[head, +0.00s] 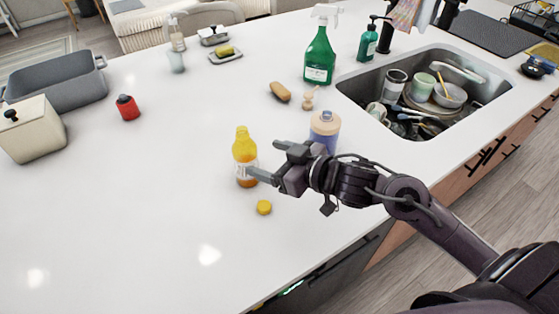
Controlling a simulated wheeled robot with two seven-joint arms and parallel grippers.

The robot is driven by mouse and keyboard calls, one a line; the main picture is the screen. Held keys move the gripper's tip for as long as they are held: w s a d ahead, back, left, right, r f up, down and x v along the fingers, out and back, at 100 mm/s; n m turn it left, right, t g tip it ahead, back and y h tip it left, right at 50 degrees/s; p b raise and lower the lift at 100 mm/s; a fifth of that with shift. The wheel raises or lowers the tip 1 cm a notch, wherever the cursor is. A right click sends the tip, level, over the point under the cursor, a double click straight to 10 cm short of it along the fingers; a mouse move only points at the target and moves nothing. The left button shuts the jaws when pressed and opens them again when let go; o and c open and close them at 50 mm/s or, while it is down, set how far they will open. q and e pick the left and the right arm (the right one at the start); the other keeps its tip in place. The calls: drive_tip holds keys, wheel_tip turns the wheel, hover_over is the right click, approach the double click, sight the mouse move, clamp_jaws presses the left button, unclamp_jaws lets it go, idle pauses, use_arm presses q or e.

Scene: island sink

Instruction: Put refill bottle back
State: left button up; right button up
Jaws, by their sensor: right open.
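A yellow and orange bottle (244,150) with a pale label stands upright on the white counter; it may be the refill bottle, but I cannot tell for sure. A small yellow cap (264,207) lies on the counter in front of it. My right gripper (264,159) is open, its fingers pointing left at the bottle's right side. The lower finger overlaps the bottle's lower part in the picture; I cannot tell whether it touches. Nothing is seen held. A lavender and peach bottle (325,130) stands just behind the gripper, partly hidden by it. My left gripper is out of view.
A green spray bottle (320,56) and a green pump bottle (368,43) stand near the sink (346,88), which holds dishes. A red bottle (127,107), a cream box (32,130) and a grey tub (58,84) are left. The front-left counter is clear.

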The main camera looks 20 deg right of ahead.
drive_tip(key=shift+v, duration=1.2)
